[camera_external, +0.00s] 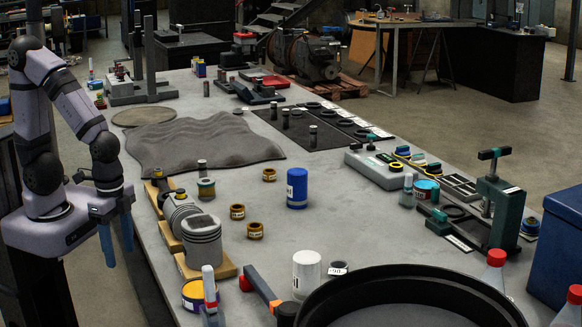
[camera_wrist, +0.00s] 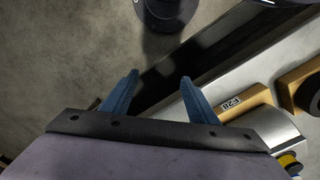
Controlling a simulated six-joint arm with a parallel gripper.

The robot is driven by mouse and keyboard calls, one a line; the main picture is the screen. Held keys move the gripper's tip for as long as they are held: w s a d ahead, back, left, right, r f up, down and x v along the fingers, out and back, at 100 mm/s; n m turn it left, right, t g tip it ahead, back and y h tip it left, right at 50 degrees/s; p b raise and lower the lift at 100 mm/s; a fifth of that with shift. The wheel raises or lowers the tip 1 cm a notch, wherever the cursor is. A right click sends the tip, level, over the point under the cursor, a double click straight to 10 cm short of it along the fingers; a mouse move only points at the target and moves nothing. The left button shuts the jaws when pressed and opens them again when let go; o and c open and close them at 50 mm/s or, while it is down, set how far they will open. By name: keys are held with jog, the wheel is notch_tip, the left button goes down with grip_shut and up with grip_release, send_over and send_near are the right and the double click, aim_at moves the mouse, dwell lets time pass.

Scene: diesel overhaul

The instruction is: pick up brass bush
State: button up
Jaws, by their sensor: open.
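Several things on the grey workbench could be the brass bush: small brass-coloured rings stand at its middle, one farther back (camera_external: 269,174), one nearer (camera_external: 237,211) and one nearest (camera_external: 255,230). The two nearer ones carry white labels. I cannot tell which one is meant. My gripper (camera_external: 116,245) hangs beside the bench's left edge, pointing down, well to the left of the rings and touching none. Its blue fingers are apart and empty in the wrist view (camera_wrist: 158,88). None of these rings shows clearly in the wrist view.
A piston and rod (camera_external: 203,240) on wooden blocks lie between my gripper and the rings. A blue cylinder (camera_external: 297,188) and a white cylinder (camera_external: 306,273) stand nearby. A large black pan (camera_external: 410,275) fills the front. Grey cloth (camera_external: 200,143) lies behind.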

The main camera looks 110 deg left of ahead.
jog(key=w+d+r+n+t+h+p, duration=0.1)
jog(key=w+r+n+h+p, duration=0.1)
jog(key=w+r, duration=0.45)
jog(key=w+d+r+n+t+h+p, duration=0.1)
jog(key=w+r+t+h+p, duration=0.15)
jog(key=w, duration=0.75)
jog(key=w+d+r+n+t+h+p, duration=0.1)
jog(key=w+r+n+p, duration=0.15)
jog(key=w+r, duration=0.4)
jog(key=w+a+n+t+b, duration=0.2)
jog(key=w+a+n+t, duration=0.3)
jog(key=w+a, duration=0.55)
jog(key=n+t+y+b, duration=0.3)
jog(key=n+y+b, duration=0.9)
jog(key=n, duration=1.9)
send_over(268, 171)
jog(key=s+d, duration=0.2)
jog(key=s, duration=0.2)
notch_tip(268, 171, down, 9)
jog(key=shift+g+h, duration=0.25)
jog(key=shift+h, duration=0.1)
jog(key=shift+a+f, duration=0.15)
jog(key=shift+f, duration=1.95)
jog(key=f, duration=0.1)
jog(key=w+f+p, duration=0.1)
jog(key=f, duration=0.1)
jog(key=shift+w+a+f, duration=0.1)
jog(key=shift+w+a, duration=0.05)
jog(key=shift+a, duration=0.2)
jog(key=shift+x, duration=0.75)
